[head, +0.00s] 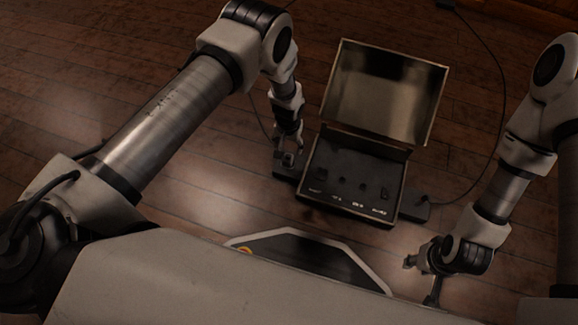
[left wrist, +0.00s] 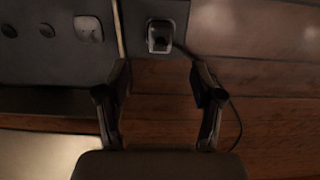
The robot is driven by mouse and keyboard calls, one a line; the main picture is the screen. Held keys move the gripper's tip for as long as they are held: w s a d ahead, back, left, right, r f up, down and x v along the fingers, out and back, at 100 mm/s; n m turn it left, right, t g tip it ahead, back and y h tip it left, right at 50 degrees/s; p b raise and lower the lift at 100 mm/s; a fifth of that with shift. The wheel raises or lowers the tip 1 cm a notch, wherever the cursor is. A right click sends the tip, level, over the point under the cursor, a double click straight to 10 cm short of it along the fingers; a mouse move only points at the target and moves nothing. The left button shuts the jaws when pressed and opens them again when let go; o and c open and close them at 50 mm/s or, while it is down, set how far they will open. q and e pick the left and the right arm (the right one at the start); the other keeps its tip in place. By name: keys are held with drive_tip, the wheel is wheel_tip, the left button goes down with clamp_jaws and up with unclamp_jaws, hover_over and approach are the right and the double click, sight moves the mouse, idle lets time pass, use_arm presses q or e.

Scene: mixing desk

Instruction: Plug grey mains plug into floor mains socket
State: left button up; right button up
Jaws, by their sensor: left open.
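A light grey plug-like piece with a dark centre (left wrist: 160,37) sits on a dark plate beside the open case in the left wrist view. I take it for the grey mains plug; I cannot tell how it is seated. A dark cable runs from near it. My left gripper (left wrist: 160,82) is open and empty, with the piece beyond its fingertips and apart from them. In the head view my left gripper (head: 287,158) is over the dark plate (head: 282,174) left of the case. My right gripper (head: 421,278) is low at right, its jaws unclear. I cannot identify the floor mains socket for certain.
An open case (head: 400,218) with a raised lid (head: 385,90) stands on the wooden floor, several small fittings inside. A second dark plate (head: 414,208) lies to its right. A cable (head: 500,90) runs from there to a dark block (head: 445,4). Floor at left is clear.

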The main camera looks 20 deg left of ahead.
sight(288, 158)
use_arm(q)
drive_tip(key=shift+f, duration=0.1)
wheel_tip(288, 158, down, 9)
drive_tip(key=b, duration=0.7)
drive_tip(key=shift+f+b, duration=0.1)
drive_tip(key=shift+b, duration=0.2)
idle(0.8)
clamp_jaws()
drive_tip(key=shift+r, duration=0.2)
